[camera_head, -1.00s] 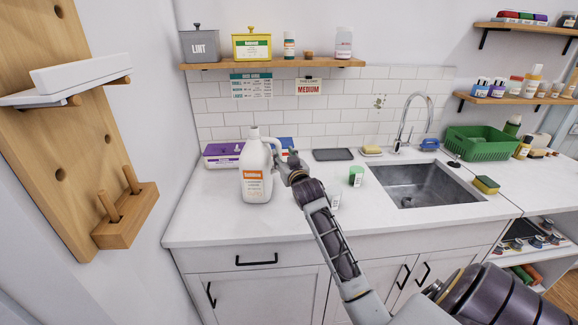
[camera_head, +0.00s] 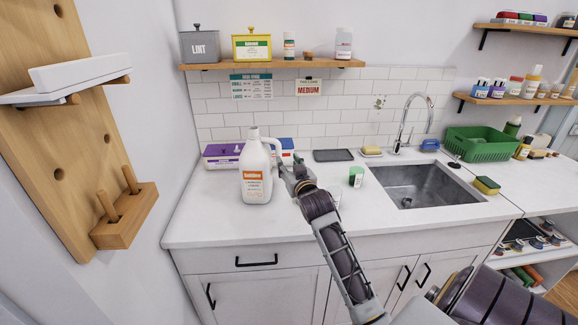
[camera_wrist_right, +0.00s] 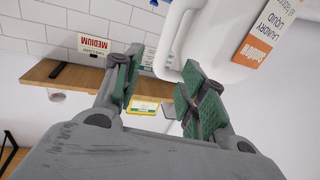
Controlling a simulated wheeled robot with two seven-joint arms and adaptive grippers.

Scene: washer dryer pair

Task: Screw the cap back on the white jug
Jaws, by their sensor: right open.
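The white jug (camera_head: 256,182), with an orange and white label, stands upright on the counter left of the sink. Its handle is on its right side. I cannot make out a separate cap on its neck. My right gripper (camera_head: 287,164) is open just right of the handle. In the right wrist view, the open green-padded fingers (camera_wrist_right: 158,78) are close to the jug (camera_wrist_right: 228,45), with nothing clearly held between them; whether they touch it I cannot tell. A small green and white container (camera_head: 356,177) stands right of my gripper. My left gripper is not in view.
Purple-lidded (camera_head: 222,154) and blue-lidded boxes stand behind the jug. A dark tray (camera_head: 333,155) lies at the back. The sink (camera_head: 428,183) and green basket (camera_head: 478,145) are to the right. A wooden shelf (camera_head: 275,66) hangs above. The front-left counter is clear.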

